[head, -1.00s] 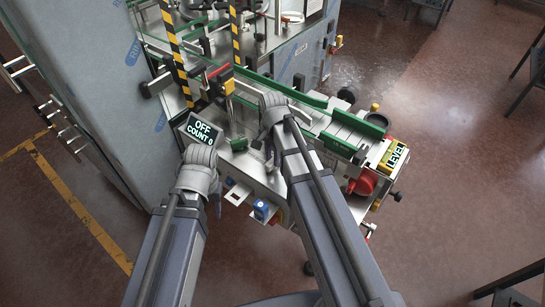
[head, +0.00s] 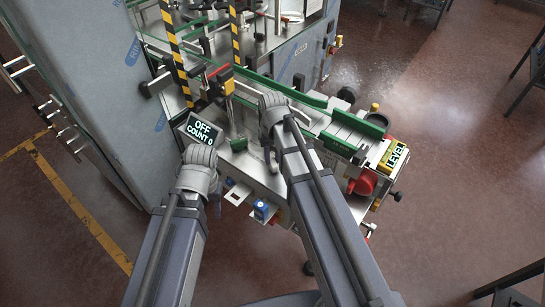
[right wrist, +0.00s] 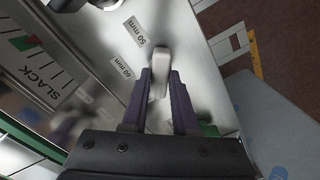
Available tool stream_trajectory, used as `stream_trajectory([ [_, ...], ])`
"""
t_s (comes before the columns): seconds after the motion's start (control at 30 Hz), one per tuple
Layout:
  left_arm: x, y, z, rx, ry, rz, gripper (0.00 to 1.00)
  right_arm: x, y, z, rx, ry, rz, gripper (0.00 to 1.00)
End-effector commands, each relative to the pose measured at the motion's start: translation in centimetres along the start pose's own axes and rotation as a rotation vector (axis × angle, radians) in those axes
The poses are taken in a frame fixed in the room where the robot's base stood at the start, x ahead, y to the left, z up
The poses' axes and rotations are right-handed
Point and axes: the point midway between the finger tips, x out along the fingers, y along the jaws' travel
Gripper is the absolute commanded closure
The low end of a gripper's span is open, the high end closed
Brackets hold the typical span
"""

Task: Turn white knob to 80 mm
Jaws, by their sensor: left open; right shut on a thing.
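The white knob (right wrist: 160,70) is a narrow white bar on a grey metal panel in the right wrist view. My right gripper (right wrist: 160,88) is shut on it, one dark finger on each side. Printed labels "50 mm" (right wrist: 136,31) and "60 mm" (right wrist: 120,68) lie to the left of the knob. No 80 mm label is readable. In the head view my right gripper (head: 270,158) is at the machine's front, and its own arm hides the knob. My left gripper (head: 214,204) is open and empty, below the display and apart from the machine's controls.
A display (head: 201,131) reads "OFF COUNT 0". A red knob (head: 364,183) and a yellow "LEVEL" box (head: 394,157) are at the machine's right end. Open floor (head: 460,180) is on the right.

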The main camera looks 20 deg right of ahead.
Motion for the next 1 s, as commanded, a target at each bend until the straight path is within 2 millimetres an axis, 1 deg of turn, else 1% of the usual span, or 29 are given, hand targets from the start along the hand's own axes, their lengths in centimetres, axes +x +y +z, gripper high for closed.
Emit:
stream_trajectory([
  [0.2,0.01,0.00,0.00,0.000,0.000,0.000,0.50,0.01,0.01,0.01,-0.202,0.000,0.000,1.00],
  [0.5,0.01,0.00,0.00,0.000,0.000,0.000,0.50,0.01,0.02,0.01,-0.443,0.000,0.000,1.00],
  [0.7,0.01,0.00,0.00,0.000,0.000,0.000,0.50,0.01,0.03,0.00,-0.556,0.000,0.000,1.00],
  [1.0,0.01,0.00,0.00,0.000,0.000,0.000,0.50,0.01,0.03,0.01,-0.642,0.000,0.000,1.00],
])
